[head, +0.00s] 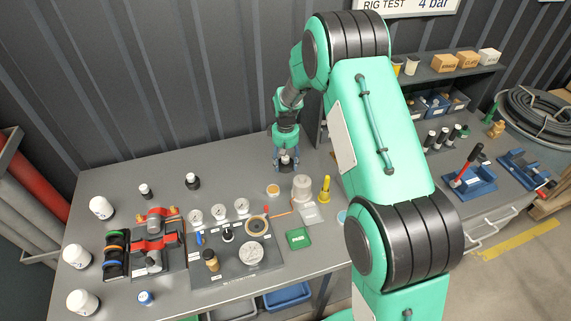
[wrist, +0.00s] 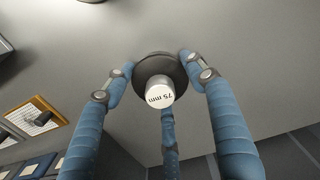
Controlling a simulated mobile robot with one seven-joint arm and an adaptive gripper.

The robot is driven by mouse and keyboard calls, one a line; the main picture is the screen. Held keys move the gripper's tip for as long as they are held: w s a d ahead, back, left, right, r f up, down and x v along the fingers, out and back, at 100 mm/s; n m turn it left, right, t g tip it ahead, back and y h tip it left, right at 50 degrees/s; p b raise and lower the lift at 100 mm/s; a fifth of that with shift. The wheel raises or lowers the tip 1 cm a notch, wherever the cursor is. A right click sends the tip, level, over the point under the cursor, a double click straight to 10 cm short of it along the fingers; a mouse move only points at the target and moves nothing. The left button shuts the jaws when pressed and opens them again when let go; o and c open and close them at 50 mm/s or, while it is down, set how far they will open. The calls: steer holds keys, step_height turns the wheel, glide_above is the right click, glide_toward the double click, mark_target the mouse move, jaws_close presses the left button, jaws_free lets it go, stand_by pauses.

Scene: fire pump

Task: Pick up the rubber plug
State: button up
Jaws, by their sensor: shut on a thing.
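A dark round rubber plug (wrist: 138,68) with a pale knob marked "75 mm" sits between the blue fingers of my gripper (wrist: 160,64) in the wrist view. The fingers are shut on its rim from several sides. In the head view my gripper (head: 286,162) points down over the back of the grey table, with the plug's pale top (head: 285,159) showing between the fingers. I cannot tell whether the plug touches the tabletop or is slightly above it.
Two similar dark plugs with white tops, one (head: 145,191) and another (head: 193,181), stand to the left. A grey board (head: 205,279) with gauges lies in front. A yellow tool (head: 325,189) and a green tray (head: 299,239) stand nearer. The table around my gripper is clear.

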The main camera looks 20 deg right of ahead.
steer(key=shift+r, duration=0.15)
step_height(320, 180, up, 10)
steer(key=shift+f+p, duration=0.1)
steer(key=shift+p, duration=0.5)
stand_by(0.4)
steer(key=shift+n, duration=0.4)
steer(key=s+a+f, duration=0.1)
steer(key=s+a, duration=0.3)
steer(key=a, duration=0.2)
steer(key=s+a+f+b, duration=0.1)
steer(key=s+a+f, duration=0.1)
steer(key=s+a, duration=0.3)
steer(key=s+a+f+b, duration=0.1)
steer(key=s+a, duration=0.3)
steer(key=a, duration=0.3)
steer(key=shift+s+a+f, duration=0.3)
steer(key=shift+s+f, duration=0.05)
steer(key=shift+f, duration=0.05)
steer(key=shift+w, duration=0.15)
steer(key=w+a, duration=0.1)
steer(key=w, duration=0.4)
steer(key=w+a+f+b, duration=0.1)
steer(key=w, duration=0.4)
steer(key=w+a, duration=0.1)
steer(key=w, duration=0.4)
steer(key=shift+w+a+f+b, duration=0.15)
steer(key=shift+w+f+b, duration=0.1)
steer(key=shift+f+b, duration=0.1)
steer(key=shift+r, duration=0.1)
